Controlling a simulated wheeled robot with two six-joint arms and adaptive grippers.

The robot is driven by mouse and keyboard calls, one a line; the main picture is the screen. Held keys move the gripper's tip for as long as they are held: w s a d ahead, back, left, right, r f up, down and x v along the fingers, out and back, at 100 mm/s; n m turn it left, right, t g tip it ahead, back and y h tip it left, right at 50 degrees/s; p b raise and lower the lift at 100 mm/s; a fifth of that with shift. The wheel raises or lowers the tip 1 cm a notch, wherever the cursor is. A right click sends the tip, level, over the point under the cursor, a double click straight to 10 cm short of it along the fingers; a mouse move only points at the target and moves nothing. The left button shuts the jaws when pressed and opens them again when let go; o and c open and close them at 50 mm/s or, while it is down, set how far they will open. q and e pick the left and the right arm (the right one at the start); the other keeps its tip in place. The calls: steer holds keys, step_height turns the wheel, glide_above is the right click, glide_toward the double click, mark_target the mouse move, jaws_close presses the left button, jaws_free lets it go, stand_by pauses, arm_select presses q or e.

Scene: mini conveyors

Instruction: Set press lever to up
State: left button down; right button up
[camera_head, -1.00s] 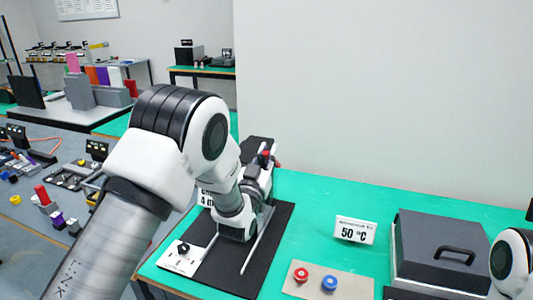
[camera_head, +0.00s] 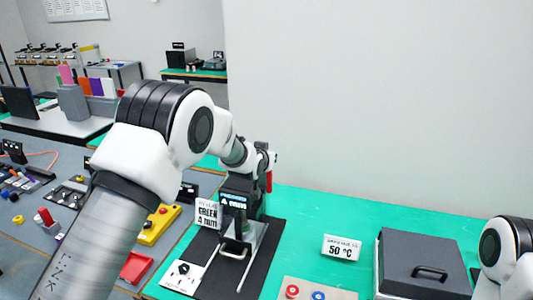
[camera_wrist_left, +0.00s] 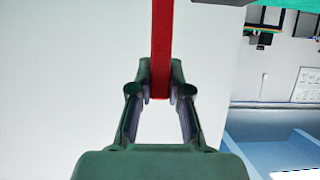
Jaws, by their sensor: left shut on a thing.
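The press (camera_head: 240,212) is a dark machine with a small lit display, standing on a black mat on the green table in the head view. Its red lever (camera_head: 269,181) shows at the press's upper right, below my left wrist. In the left wrist view the red lever bar (camera_wrist_left: 161,45) runs down between the fingertips of my left gripper (camera_wrist_left: 160,93), which is shut on it. My left arm and wrist hide part of the press top and the gripper in the head view. My right gripper is out of view; only part of the right arm shows at the right edge.
A white "GREEN 4 mm" card (camera_head: 208,213) stands left of the press. A "50 °C" card (camera_head: 341,248), red and blue buttons on a beige plate (camera_head: 330,294) and a grey lidded box (camera_head: 397,262) lie to the right. Green table between them is clear.

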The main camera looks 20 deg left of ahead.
arm_select(q)
steer(key=shift+w+f+g+p, duration=0.15)
steer(key=shift+w+g+p, duration=0.2)
steer(key=shift+w+g, duration=0.15)
steer(key=c, duration=1.2)
jaws_free()
steer(key=shift+o, duration=0.6)
steer(key=shift+w+f, duration=0.1)
steer(key=shift+w, duration=0.05)
steer(key=shift+s+r, duration=0.3)
steer(key=v, duration=1.1)
steer(key=shift+s+f, duration=0.1)
